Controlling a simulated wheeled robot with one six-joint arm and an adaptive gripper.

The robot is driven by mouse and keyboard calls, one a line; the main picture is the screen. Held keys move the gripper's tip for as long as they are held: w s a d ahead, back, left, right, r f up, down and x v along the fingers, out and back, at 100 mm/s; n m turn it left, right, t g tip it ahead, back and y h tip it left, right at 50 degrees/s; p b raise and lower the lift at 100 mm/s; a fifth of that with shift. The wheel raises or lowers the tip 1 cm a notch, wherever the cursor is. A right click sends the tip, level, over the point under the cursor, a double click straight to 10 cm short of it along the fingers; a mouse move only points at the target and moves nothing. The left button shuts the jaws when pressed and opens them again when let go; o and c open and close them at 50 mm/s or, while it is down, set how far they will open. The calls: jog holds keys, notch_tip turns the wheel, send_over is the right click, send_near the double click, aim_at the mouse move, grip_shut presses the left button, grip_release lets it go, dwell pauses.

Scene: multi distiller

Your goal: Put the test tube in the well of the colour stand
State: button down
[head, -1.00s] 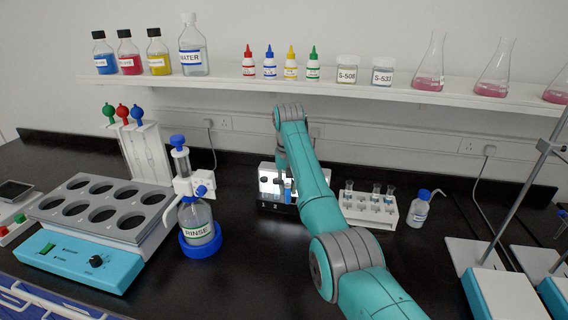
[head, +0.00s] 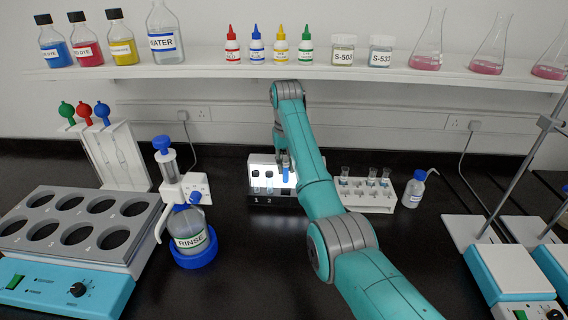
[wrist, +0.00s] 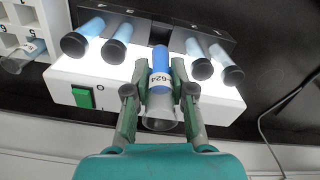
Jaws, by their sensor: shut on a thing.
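The test tube (wrist: 161,75), clear with blue liquid and a white label, is held upright or nearly so between the fingers of my gripper (wrist: 158,98). The tube also shows in the head view (head: 287,173), in front of the bright panel. The colour stand (head: 262,199) is a low black block with a lit white back box (wrist: 65,78) and a green switch. Several black-capped blue tubes (wrist: 88,38) stand in it, to both sides of a gap in the middle. The held tube lines up with that gap in the wrist view.
A white rack (head: 362,198) with several tubes stands right of the stand, near a small wash bottle (head: 415,188). The rinse dispenser (head: 190,228) and the multi-hole block (head: 85,225) are at left. The black bench in front is clear.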

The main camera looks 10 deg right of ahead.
aim_at(286, 182)
jog(key=shift+f, duration=0.1)
jog(key=shift+f, duration=3.3)
jog(key=shift+f, duration=0.5)
jog(key=c, duration=0.9)
grip_release()
notch_tip(286, 182, up, 7)
jog(key=shift+r, duration=0.2)
jog(key=shift+s, duration=0.1)
